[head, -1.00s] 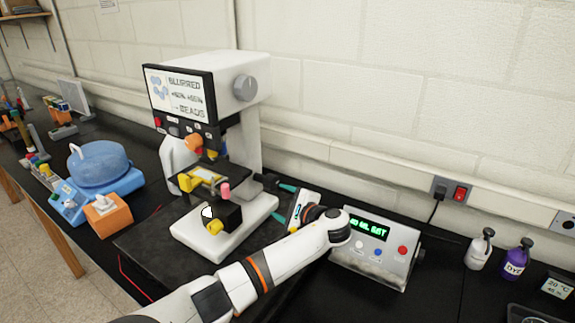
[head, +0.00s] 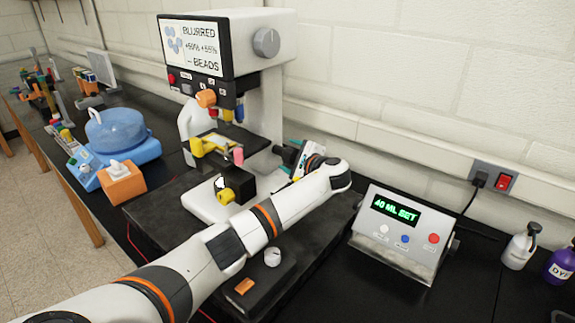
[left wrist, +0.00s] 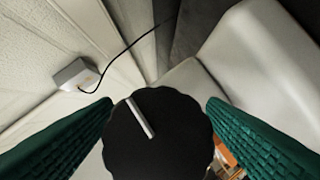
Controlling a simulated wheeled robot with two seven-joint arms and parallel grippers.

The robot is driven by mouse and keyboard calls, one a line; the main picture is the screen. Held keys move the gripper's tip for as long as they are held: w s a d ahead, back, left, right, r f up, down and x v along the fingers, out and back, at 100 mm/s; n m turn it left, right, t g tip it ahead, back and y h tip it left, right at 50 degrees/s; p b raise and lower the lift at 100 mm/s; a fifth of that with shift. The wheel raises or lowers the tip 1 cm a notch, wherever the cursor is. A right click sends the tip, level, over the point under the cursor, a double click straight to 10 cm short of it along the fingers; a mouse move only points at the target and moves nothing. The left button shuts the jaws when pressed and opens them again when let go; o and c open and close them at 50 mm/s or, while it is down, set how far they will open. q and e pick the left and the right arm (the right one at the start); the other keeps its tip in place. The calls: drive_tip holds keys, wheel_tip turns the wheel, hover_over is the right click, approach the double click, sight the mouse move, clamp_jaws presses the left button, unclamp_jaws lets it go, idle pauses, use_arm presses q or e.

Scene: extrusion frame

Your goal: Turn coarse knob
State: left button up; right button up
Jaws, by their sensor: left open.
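The microscope (head: 252,82) stands on the bench with its screen reading "BLURRED". Its coarse knob (left wrist: 158,137) is black with a scalloped rim and a white pointer line, and fills the middle of the left wrist view. In the head view the knob (head: 284,155) shows small and dark at the right of the microscope's base. My left gripper (left wrist: 160,105) is open, with one green ribbed finger on each side of the knob. I cannot tell whether either finger touches it. In the head view the left gripper (head: 287,160) is partly hidden by its own wrist. My right gripper is not in view.
A grey control box (head: 402,235) with a green display stands right of my left arm. A small white dial (head: 273,257) lies near my forearm.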

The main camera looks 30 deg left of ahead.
use_arm(q)
drive_tip(key=shift+b+x, duration=0.55)
drive_tip(key=shift+x, duration=0.5)
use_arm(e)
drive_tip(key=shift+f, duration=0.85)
use_arm(q)
drive_tip(key=shift+r, duration=0.1)
drive_tip(key=shift+c, duration=0.4)
drive_tip(key=shift+s, duration=0.1)
drive_tip(key=c, duration=0.9)
drive_tip(key=shift+r+p, duration=0.15)
drive_tip(key=shift+p, duration=0.6)
drive_tip(key=m+g+p, duration=0.1)
drive_tip(key=m+p, duration=0.1)
drive_tip(key=p, duration=0.2)
drive_tip(key=shift+s+h, duration=0.1)
drive_tip(key=shift+h, duration=0.2)
drive_tip(key=shift+f+m+g+p, duration=0.2)
drive_tip(key=shift+m+g+p, duration=0.5)
drive_tip(key=shift+m+p, duration=0.25)
drive_tip(key=shift+s+f+m+g, duration=0.15)
drive_tip(key=shift+m+g, duration=0.35)
drive_tip(key=shift+m, duration=0.25)
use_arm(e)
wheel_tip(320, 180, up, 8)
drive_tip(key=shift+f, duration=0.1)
use_arm(q)
drive_tip(key=o, duration=1)
